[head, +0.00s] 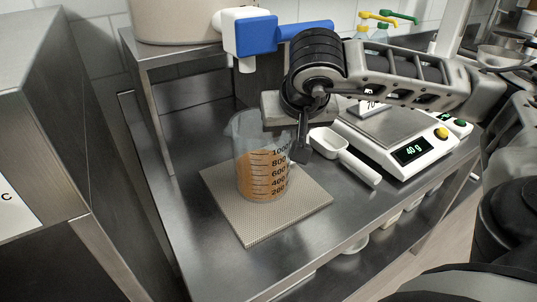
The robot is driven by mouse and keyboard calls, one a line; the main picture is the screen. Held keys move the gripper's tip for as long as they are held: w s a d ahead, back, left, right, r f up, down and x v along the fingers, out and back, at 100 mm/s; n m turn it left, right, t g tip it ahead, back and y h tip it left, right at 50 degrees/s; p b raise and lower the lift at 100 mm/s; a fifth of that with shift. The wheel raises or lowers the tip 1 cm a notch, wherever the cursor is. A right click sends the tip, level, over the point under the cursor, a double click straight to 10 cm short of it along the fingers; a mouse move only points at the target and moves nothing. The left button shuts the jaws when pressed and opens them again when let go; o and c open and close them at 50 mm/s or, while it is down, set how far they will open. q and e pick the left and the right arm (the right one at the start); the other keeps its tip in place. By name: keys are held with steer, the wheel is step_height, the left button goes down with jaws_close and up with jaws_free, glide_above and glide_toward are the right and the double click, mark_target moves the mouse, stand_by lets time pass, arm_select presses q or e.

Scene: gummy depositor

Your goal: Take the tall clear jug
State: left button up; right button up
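The tall clear jug (262,170) stands upright on a light textured mat (312,203) on the steel table. It has black volume marks up to 1000 and orange-brown contents in its lower part. My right gripper (298,153) reaches in from the right and points down at the jug's upper right side. One dark finger shows beside the jug's right edge; the other finger is hidden. The gripper covers part of the jug's rim and right side, where a handle would be hidden. I cannot tell whether it touches the jug. My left gripper is not in view.
A white scoop (345,158) lies just right of the jug. A scale (405,145) reading 40 g stands further right. A blue-and-white spout (255,35) and a large beige vessel (175,22) are above and behind. Bare steel table lies left and front of the mat.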

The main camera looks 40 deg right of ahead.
steer(key=shift+w+f, duration=0.1)
jaws_close()
stand_by(1.2)
